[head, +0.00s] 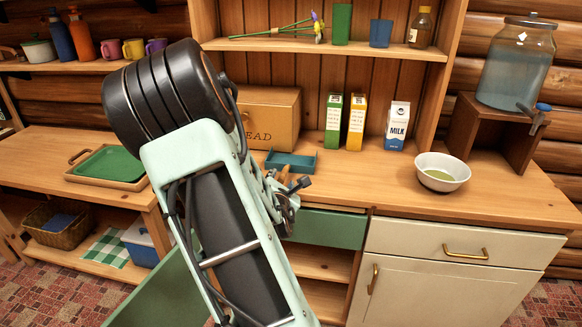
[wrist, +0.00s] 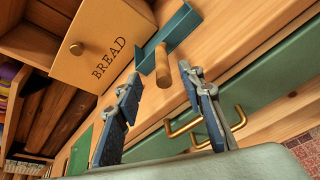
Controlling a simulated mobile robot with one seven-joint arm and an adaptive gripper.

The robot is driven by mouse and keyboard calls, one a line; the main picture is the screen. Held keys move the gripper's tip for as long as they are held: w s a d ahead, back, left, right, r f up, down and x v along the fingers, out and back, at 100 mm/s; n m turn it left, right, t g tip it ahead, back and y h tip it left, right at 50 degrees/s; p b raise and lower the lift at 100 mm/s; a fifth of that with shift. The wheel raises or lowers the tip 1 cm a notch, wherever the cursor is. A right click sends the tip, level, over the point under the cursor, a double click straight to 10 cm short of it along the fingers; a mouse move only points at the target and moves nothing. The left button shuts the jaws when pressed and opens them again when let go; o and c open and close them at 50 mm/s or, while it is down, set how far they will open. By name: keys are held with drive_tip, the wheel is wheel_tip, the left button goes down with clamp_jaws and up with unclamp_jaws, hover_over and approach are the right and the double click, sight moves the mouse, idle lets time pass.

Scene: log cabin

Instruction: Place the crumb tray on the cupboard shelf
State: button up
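The teal crumb tray (head: 290,162) lies on the wooden counter in front of the bread box. In the wrist view the tray (wrist: 180,32) shows its wooden handle (wrist: 162,66) pointing toward my gripper. My gripper (wrist: 160,74) is open and empty, with one finger on each side of the handle's line; the handle's end appears just beyond the fingertips. In the head view my gripper (head: 289,187) is over the counter's front edge, partly hidden by my arm. Below the counter, the open cupboard shows a wooden shelf (head: 322,262) and a green door swung out (head: 160,292).
The bread box (head: 268,112) stands behind the tray, with cartons (head: 333,125) and a milk carton (head: 397,126) to the right. A bowl (head: 442,172) sits farther right. A green drawer (head: 333,228) is above the cupboard shelf. The counter between tray and bowl is clear.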

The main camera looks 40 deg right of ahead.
sight(285, 171)
drive_tip(key=x, duration=0.2)
drive_tip(key=shift+w+d+f, duration=0.15)
drive_tip(key=shift+w+d, duration=0.15)
drive_tip(key=shift+x, duration=2.55)
drive_tip(key=shift+s+d, duration=0.1)
drive_tip(key=shift+d, duration=0.05)
clamp_jaws()
